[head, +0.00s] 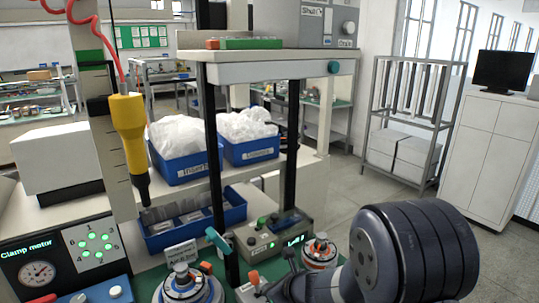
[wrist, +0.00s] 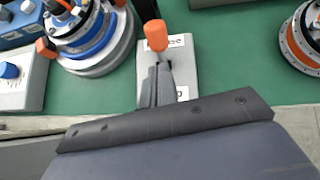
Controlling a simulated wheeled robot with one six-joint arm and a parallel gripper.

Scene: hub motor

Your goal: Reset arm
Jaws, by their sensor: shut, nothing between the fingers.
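My arm (head: 415,250) reaches in from the lower right in the head view, its thick dark grey joint in the foreground. My gripper (head: 290,254) is low over the green bench top. In the wrist view my gripper (wrist: 158,75) shows as narrow dark fingers, shut and empty. They overlap a small grey switch plate with an orange-tipped lever (wrist: 156,36), which also shows in the head view (head: 254,276). I cannot tell whether the fingers touch it. The plate's label is partly hidden.
Hub motors stand left (head: 183,283) and right (head: 320,252) of the gripper. A control box (head: 270,238), black posts and a blue parts bin (head: 160,236) are behind. A yellow screwdriver (head: 129,130) hangs at left. Open floor (head: 380,205) lies at right.

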